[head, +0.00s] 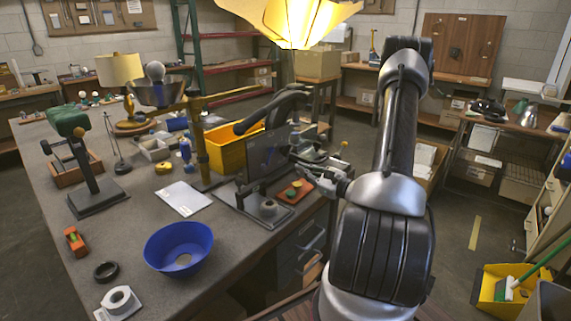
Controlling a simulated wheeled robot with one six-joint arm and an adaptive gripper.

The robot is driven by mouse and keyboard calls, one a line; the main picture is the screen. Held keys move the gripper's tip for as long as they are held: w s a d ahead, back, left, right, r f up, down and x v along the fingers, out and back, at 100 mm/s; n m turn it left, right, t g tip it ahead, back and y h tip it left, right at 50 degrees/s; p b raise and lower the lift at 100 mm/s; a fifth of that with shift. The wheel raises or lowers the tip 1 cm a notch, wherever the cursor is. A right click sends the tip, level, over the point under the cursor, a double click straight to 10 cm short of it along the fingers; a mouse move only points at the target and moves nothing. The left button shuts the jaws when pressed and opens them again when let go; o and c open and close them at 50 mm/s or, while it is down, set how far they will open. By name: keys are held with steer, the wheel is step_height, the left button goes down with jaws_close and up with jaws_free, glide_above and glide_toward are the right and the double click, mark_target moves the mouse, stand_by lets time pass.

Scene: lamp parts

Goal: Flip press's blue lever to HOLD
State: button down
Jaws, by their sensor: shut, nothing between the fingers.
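What looks like the press stands near the right edge of the main table, with a dark upright panel (266,154) on a flat grey base (243,206). A black curved arm rises behind the panel. I cannot clearly make out the blue lever; a faint bluish mark shows on the panel's face. My gripper (302,163) is just right of the panel, shut and empty. It is small here, and I cannot tell whether it touches the press.
A red tray (293,191) with green and yellow buttons lies by the press. A yellow bin (242,146) stands behind. A brass post (195,130), white sheet (182,198) and blue bowl (179,245) are to the left. A lit yellow shade (290,18) hangs above.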

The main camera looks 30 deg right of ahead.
mark_target(264, 153)
steer(key=x, duration=1)
steer(key=shift+s+a+r+n, duration=0.1)
steer(key=shift+a+r+n, duration=0.15)
steer(key=shift+n, duration=0.55)
steer(key=a+n, duration=0.1)
steer(key=n, duration=0.2)
steer(key=r+n, duration=0.1)
steer(key=n, duration=0.2)
steer(key=s+a+r+n, duration=0.1)
steer(key=n, duration=0.2)
steer(key=shift+a+r+g+y, duration=0.25)
steer(key=shift+a+g+y, duration=0.05)
steer(key=shift+s+a, duration=0.1)
steer(key=shift+a, duration=0.1)
steer(key=shift+a+r, duration=0.1)
stand_by(0.4)
